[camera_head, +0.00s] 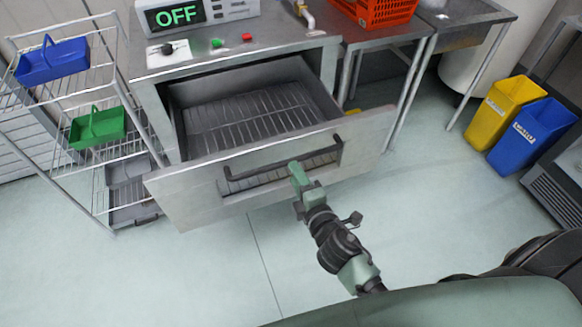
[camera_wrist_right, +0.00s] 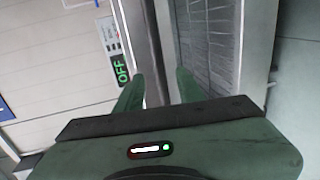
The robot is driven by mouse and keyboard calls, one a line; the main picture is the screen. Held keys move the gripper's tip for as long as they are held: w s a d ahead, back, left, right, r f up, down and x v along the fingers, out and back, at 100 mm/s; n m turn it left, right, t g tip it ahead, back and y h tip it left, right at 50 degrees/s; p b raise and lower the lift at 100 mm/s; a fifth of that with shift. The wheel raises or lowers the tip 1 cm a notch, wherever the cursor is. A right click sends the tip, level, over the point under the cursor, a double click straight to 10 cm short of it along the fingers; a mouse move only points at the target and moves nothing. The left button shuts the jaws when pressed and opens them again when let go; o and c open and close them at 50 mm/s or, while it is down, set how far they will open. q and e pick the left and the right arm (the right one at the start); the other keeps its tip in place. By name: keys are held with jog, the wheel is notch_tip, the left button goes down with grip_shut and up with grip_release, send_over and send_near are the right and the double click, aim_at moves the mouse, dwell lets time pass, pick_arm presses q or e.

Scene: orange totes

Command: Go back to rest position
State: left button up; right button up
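My right gripper (camera_head: 297,172) is in front of the pulled-out drawer's front panel (camera_head: 195,197), over the dark bar handle (camera_head: 240,180) in the head view; I cannot tell whether it touches it. In the right wrist view its two green fingers (camera_wrist_right: 158,86) are apart, with nothing held between them visible. The metal drawer (camera_head: 250,110) is open and has a wire rack inside; it also shows in the wrist view (camera_wrist_right: 208,45). My left gripper is not in view.
The machine's display reads OFF (camera_head: 176,14). A wire shelf (camera_head: 75,95) with blue (camera_head: 52,62) and green (camera_head: 97,127) baskets stands left. An orange-red crate (camera_head: 385,10) is on the metal table. Yellow (camera_head: 500,110) and blue (camera_head: 535,135) bins stand right. Floor around the drawer is clear.

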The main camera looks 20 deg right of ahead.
jog(key=shift+s+r, duration=0.1)
jog(key=shift+s, duration=0.55)
jog(key=s+d+f+m+g, duration=0.1)
jog(key=s+f+m+g, duration=0.2)
jog(key=f, duration=0.7)
jog(key=s+d+f+m+g, duration=0.1)
jog(key=s+f+m+g, duration=0.1)
jog(key=s+f, duration=0.6)
jog(key=s+f+m+g, duration=0.2)
jog(key=f+g, duration=0.1)
jog(key=f, duration=0.9)
jog(key=s+d+f+m+g, duration=0.1)
jog(key=s+f+m+g, duration=0.1)
jog(key=s+f, duration=0.3)
jog(key=s+d+f+m+g, duration=0.1)
jog(key=s+f+m, duration=0.3)
jog(key=s, duration=0.9)
jog(key=s+d+f+m+g, duration=0.2)
jog(key=s+f+m+g, duration=0.1)
jog(key=s+f, duration=0.4)
jog(key=shift+s+g+h, duration=0.3)
jog(key=shift+s+g, duration=0.1)
jog(key=shift+s, duration=0.7)
